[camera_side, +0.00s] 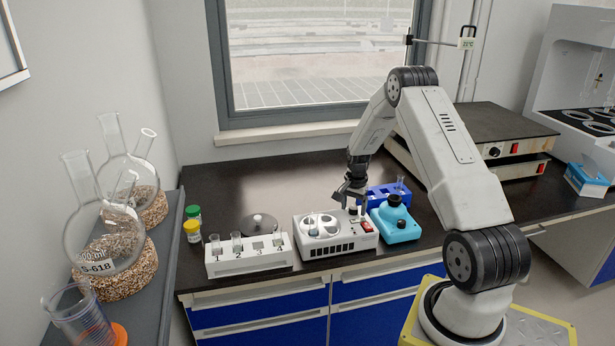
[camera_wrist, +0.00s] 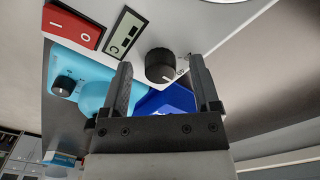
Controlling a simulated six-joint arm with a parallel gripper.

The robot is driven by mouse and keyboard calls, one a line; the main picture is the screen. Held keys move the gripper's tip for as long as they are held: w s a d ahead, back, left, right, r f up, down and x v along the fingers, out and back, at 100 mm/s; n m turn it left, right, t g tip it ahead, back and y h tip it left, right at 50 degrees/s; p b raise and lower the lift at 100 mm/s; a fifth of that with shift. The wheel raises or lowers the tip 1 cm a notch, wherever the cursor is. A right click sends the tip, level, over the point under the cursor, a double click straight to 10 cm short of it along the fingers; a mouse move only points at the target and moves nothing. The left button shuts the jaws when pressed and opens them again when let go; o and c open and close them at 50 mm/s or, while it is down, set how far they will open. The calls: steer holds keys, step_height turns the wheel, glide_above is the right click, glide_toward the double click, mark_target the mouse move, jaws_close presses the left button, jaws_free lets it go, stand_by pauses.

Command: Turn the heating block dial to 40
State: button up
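The heating block (camera_side: 330,246) is a white box with round wells on top, near the counter's front edge. Its black dial (camera_wrist: 160,65) shows clearly in the wrist view, with the small display (camera_wrist: 124,34) and red I/O switch (camera_wrist: 72,26) to its left. The display reading is too small to tell. My gripper (camera_side: 351,201) is just above the right part of the block, pointing down. In the wrist view my gripper (camera_wrist: 162,76) is open, with its two fingers apart and the dial seen between their tips. I cannot tell whether they touch it. The dial's setting is not legible.
A light blue mixer (camera_side: 398,229) stands close to the block's right. A dark blue tube rack (camera_side: 376,198) is behind it. A white numbered holder (camera_side: 248,262) with tubes is at left, with a grey disc-shaped device (camera_side: 258,222) behind. The counter (camera_side: 285,185) further back is clear.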

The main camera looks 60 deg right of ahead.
mark_target(353, 208)
steer(key=shift+r, duration=0.2)
steer(key=shift+r, duration=3.75)
steer(key=w+a+r+n, duration=0.1)
steer(key=a+r+n, duration=0.15)
steer(key=a, duration=0.45)
steer(key=w+a+r+n+t, duration=0.1)
steer(key=a+n, duration=0.3)
steer(key=a, duration=0.4)
steer(key=w+a+r+n, duration=0.1)
steer(key=a+n, duration=0.2)
steer(key=a, duration=0.4)
steer(key=s+a+n, duration=0.4)
steer(key=s+a, duration=0.1)
steer(key=a, duration=0.2)
steer(key=s+a+r+n+t, duration=0.1)
steer(key=s+a+n, duration=0.3)
steer(key=a, duration=0.4)
steer(key=shift+s+a+r+t, duration=0.15)
steer(key=shift+s+a+t, duration=0.05)
steer(key=shift+s+t, duration=0.15)
